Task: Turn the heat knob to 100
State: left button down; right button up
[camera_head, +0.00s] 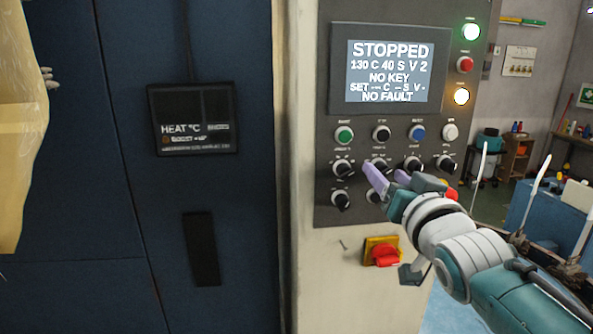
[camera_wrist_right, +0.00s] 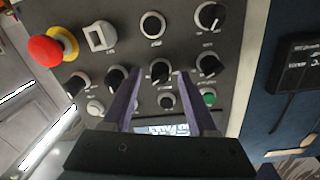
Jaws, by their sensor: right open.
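The grey control panel (camera_head: 325,120) carries a row of black knobs with white pointers. Their small labels are too blurred for me to tell which is heat. My right gripper (camera_head: 385,174) is open, its two purple fingers pointing at the panel. In the right wrist view, which sees the panel upside down, the fingertips (camera_wrist_right: 160,74) stand on either side of the knob second from the left in the head view (camera_head: 380,161), also visible in the wrist view (camera_wrist_right: 160,70). I cannot tell whether they touch it. The display (camera_head: 388,72) reads STOPPED, 130 C 40 S V 2, NO KEY.
A dark sign (camera_head: 192,118) reading HEAT °C hangs on the blue cabinet (camera_head: 80,200) at left. A red switch on a yellow plate (camera_head: 382,252) sits below the panel. A red emergency stop (camera_wrist_right: 46,50) shows in the wrist view. Yellowish material (camera_head: 18,130) hangs at far left.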

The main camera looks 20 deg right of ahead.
grip_shut()
dwell(0.4)
